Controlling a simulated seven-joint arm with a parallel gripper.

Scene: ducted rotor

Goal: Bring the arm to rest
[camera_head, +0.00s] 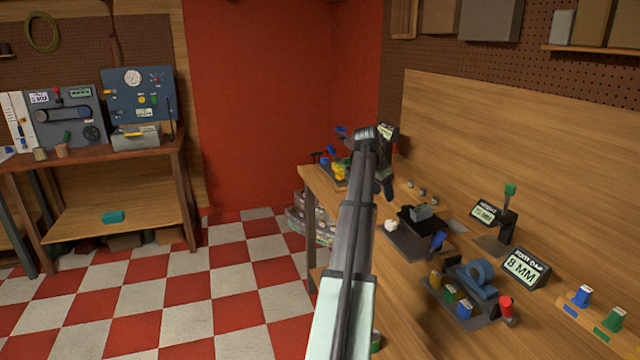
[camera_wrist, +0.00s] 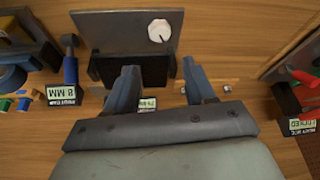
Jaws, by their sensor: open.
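My arm reaches forward over the wooden workbench (camera_head: 415,310) in the head view. My gripper (camera_head: 384,190) hangs at its far end, above the back part of the bench, partly hidden by my own wrist. In the wrist view my gripper (camera_wrist: 160,85) has its two dark fingers spread apart with nothing between them. Past the fingertips lies a grey plate (camera_wrist: 120,35) with a white round knob (camera_wrist: 159,31) and a dark block (camera_wrist: 130,70). I cannot tell the exact height of the fingers above them.
A blue ring-shaped device (camera_head: 478,277) and an 8 MM display (camera_head: 525,268) stand on the bench. A green-topped post (camera_head: 509,200) rises near the back panel. Blue and yellow parts (camera_head: 338,168) lie at the bench's far end. The checkered floor (camera_head: 220,290) to the left is open.

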